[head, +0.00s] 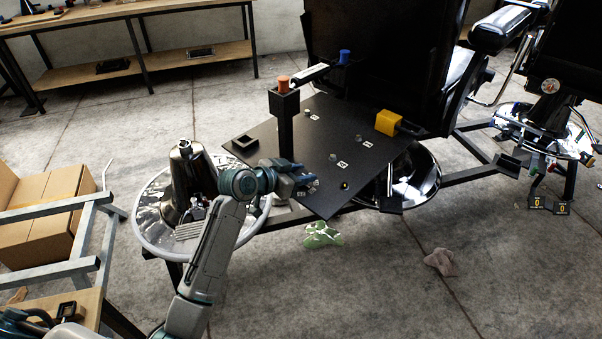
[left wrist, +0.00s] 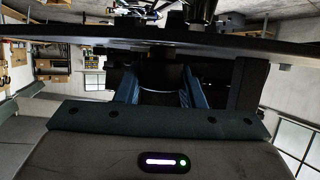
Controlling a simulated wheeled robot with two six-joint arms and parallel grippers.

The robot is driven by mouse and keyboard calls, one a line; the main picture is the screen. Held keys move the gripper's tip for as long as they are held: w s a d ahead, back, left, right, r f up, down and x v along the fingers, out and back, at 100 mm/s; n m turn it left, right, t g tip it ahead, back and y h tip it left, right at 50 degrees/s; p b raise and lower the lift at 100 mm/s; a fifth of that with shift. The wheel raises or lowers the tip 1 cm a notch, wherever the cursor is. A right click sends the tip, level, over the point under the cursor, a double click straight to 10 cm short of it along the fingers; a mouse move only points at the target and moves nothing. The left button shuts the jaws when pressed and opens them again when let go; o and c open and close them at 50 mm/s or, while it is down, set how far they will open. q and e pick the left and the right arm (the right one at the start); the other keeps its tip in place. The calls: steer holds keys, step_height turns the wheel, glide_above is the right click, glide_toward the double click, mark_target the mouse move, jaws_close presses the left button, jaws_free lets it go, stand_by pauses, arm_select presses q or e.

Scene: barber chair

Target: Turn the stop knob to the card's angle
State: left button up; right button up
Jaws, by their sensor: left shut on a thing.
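My left gripper (head: 304,180) is at the near left edge of a tilted black board (head: 350,140). In the left wrist view its two blue fingers (left wrist: 160,90) are shut on a dark, rounded thing (left wrist: 160,76), apparently the stop knob. The fingers and the dark surroundings hide most of it, and its angle cannot be read. Several small white cards with marks lie on the board, one of them (head: 342,163) to the right of the gripper. Their writing is too small to read. My right gripper is not in view.
A black post with an orange top (head: 283,82) rises just behind the gripper. A blue-topped piece (head: 345,56) and a yellow block (head: 388,123) stand farther back. A shiny dark cone (head: 190,185) on a round base is to the left. Cloths (head: 322,235) lie on the open floor.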

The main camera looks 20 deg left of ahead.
arm_select(q)
steer(key=shift+r+n+p, duration=0.15)
steer(key=shift+n+p, duration=0.15)
steer(key=shift+p, duration=0.15)
steer(key=n+t+y+p, duration=0.1)
steer(key=n+y+p, duration=0.1)
steer(key=y+p, duration=0.1)
steer(key=n+t+y+p, duration=0.1)
steer(key=n+y+p, duration=0.2)
steer(key=p, duration=0.1)
steer(key=shift+d+r, duration=0.1)
steer(key=shift+f+n+y+p, duration=0.2)
steer(key=shift+n+y+p, duration=0.2)
steer(key=shift+n+y, duration=0.3)
steer(key=shift+f+n+y, duration=0.1)
steer(key=shift+n+y, duration=0.5)
steer(key=shift+y, duration=0.3)
steer(key=shift+n+y, duration=0.4)
steer(key=o, duration=1)
